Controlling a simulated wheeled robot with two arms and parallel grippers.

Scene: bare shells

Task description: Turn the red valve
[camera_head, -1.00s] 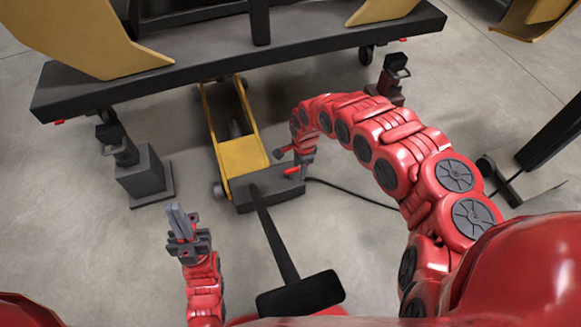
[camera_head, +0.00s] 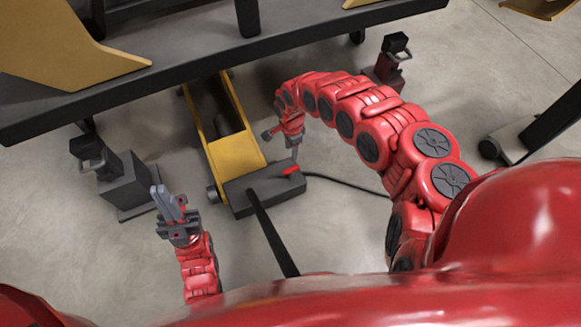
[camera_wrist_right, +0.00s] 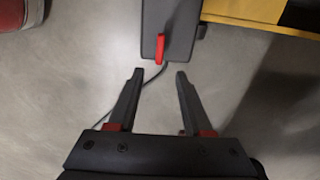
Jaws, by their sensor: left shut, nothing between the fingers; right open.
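The red valve (camera_head: 291,170) is a small red lever on top of the dark grey block (camera_head: 262,195) at the near end of a yellow floor jack (camera_head: 236,152). In the right wrist view the valve (camera_wrist_right: 160,48) stands just beyond my open fingertips, roughly centred between them and apart from them. My right gripper (camera_head: 296,150) is just above and behind the valve in the head view; it also shows in the right wrist view (camera_wrist_right: 158,74), open and empty. My left gripper (camera_head: 162,190) is shut and empty, left of the block, above the floor.
The jack's black handle (camera_head: 273,235) slants up towards my body. A black cable (camera_head: 345,184) runs right from the block. A large dark platform (camera_head: 190,55) spans the back. Grey stands flank the jack, one at left (camera_head: 125,180) and one at right (camera_head: 388,70). Bare floor lies between.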

